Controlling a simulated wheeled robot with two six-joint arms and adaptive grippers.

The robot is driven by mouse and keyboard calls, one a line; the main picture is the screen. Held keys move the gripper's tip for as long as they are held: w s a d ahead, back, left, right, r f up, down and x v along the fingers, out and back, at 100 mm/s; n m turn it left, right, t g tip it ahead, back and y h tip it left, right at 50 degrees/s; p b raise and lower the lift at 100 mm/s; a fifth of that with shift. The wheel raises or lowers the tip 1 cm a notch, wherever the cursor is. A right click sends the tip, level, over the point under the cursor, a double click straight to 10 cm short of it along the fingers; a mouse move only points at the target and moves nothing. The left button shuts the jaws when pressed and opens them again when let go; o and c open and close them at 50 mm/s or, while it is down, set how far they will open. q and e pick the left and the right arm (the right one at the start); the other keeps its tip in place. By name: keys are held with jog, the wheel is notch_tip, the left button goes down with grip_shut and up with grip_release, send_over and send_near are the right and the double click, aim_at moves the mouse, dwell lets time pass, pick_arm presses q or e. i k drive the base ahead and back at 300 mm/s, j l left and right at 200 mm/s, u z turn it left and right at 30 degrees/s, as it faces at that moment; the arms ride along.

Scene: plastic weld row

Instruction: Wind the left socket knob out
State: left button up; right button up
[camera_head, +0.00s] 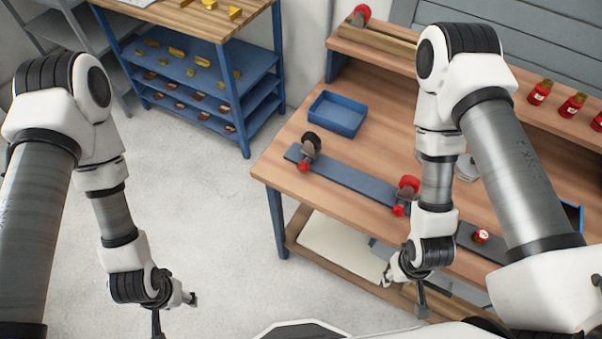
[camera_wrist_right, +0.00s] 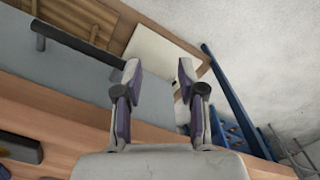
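A blue rail (camera_head: 350,181) lies on the wooden workbench (camera_head: 285,150). At its left end stands a small grey socket with a dark knob (camera_head: 312,140) on top and a red part (camera_head: 303,167) low in front. At its right is a similar socket with a red knob (camera_head: 409,184), partly beside my right arm. Which one the task calls the left socket knob is not labelled; the dark one is leftmost. My left gripper (camera_head: 175,309) is open and empty over the floor, left of the bench. My right gripper (camera_head: 404,295) is open and empty at the bench's front; its spread fingers show in the right wrist view (camera_wrist_right: 160,74).
A blue tray (camera_head: 337,114) sits behind the rail. Red jars (camera_head: 540,92) stand on the raised back shelf. A blue rack (camera_head: 195,75) with yellow parts stands at the back left. Open floor (camera_head: 190,200) lies left of the bench. A lower shelf (camera_head: 340,246) is under it.

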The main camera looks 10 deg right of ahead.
aim_at(304, 167)
jog(key=k+l, duration=0.25)
jog(key=k, duration=0.15)
jog(key=k+l, duration=0.25)
jog(key=k, duration=0.2)
